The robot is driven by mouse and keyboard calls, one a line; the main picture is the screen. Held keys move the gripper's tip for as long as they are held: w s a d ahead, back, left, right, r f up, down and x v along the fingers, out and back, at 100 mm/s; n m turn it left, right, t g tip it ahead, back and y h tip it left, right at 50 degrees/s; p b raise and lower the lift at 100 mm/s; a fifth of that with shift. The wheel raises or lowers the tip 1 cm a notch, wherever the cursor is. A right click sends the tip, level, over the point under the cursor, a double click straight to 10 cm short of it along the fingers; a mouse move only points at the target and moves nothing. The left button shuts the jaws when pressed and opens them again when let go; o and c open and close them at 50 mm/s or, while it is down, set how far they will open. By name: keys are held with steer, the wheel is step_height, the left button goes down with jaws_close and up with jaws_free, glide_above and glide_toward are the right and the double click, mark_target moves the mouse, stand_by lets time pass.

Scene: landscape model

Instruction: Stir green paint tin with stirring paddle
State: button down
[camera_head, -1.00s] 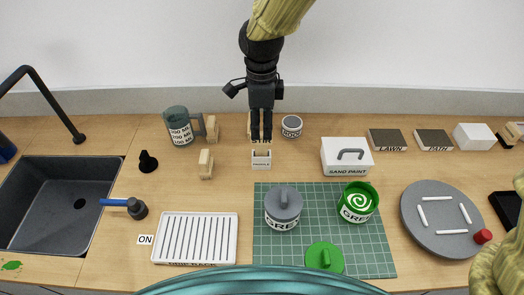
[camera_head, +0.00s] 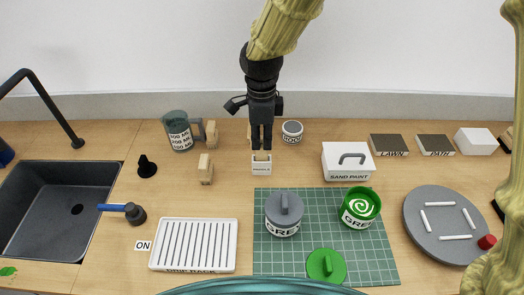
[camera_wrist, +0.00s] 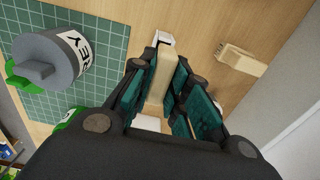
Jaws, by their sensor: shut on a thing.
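The stirring paddle (camera_wrist: 160,75) is a pale wooden bar. In the wrist view it lies between the two fingers of my gripper (camera_wrist: 163,85), which is shut on it. In the head view my gripper (camera_head: 262,146) points down over the white paddle holder (camera_head: 262,169). The paddle's wooden top (camera_head: 262,156) shows at the holder, and its lower end is hidden there. The green paint tin (camera_head: 360,206) stands open on the cutting mat, to the right, with a swirl of green and white paint inside. Its green lid (camera_head: 326,266) lies on the mat.
A lidded grey tin (camera_head: 284,213) stands on the green mat (camera_head: 310,200) beside the green tin. The sand paint box (camera_head: 347,162) is behind. Wooden blocks (camera_head: 205,169), a mug (camera_head: 179,131) and a small round pot (camera_head: 292,132) stand near the holder.

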steer(key=shift+r+p, duration=2.8)
steer(key=shift+r, duration=0.25)
